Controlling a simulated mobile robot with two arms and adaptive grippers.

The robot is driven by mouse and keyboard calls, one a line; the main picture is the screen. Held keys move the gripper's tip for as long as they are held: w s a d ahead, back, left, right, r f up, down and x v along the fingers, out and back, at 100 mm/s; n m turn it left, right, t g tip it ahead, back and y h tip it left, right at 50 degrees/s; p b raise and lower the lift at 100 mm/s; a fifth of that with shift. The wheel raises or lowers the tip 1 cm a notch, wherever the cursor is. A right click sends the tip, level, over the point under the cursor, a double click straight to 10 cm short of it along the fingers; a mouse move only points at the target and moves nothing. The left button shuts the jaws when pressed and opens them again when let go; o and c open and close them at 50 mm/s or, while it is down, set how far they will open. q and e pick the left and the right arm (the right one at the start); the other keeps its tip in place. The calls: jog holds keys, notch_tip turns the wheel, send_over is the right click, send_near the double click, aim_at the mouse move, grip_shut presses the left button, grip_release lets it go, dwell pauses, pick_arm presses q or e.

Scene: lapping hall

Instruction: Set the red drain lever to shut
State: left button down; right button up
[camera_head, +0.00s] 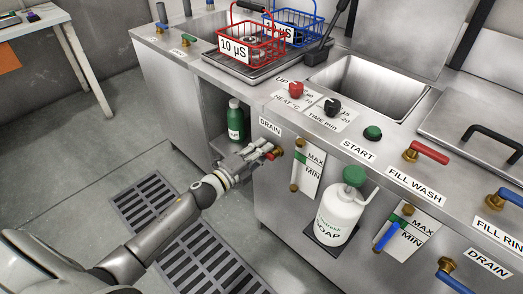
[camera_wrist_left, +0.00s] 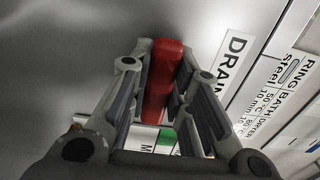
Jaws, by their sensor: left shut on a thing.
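The red drain lever (camera_head: 270,156) sits on a brass valve on the front panel, just below the left DRAIN label (camera_head: 269,127). My left gripper (camera_head: 264,153) reaches it from the left and is shut on it. In the left wrist view the red lever (camera_wrist_left: 162,82) lies between the two fingers of the gripper (camera_wrist_left: 164,90). The fingers hide much of the lever in the head view, so its exact angle is hard to tell there. My right gripper is not in view.
A green bottle (camera_head: 236,120) stands in the open bay behind my gripper. A sight gauge (camera_head: 306,172) and a white soap bottle (camera_head: 341,215) are to the right. A blue drain lever (camera_head: 455,283) is at lower right. Floor grating (camera_head: 190,262) lies below.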

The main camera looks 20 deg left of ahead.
pick_arm(q)
jog(key=c, duration=1.3)
grip_release()
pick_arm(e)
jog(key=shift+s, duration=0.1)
pick_arm(q)
jog(key=v, duration=1.2)
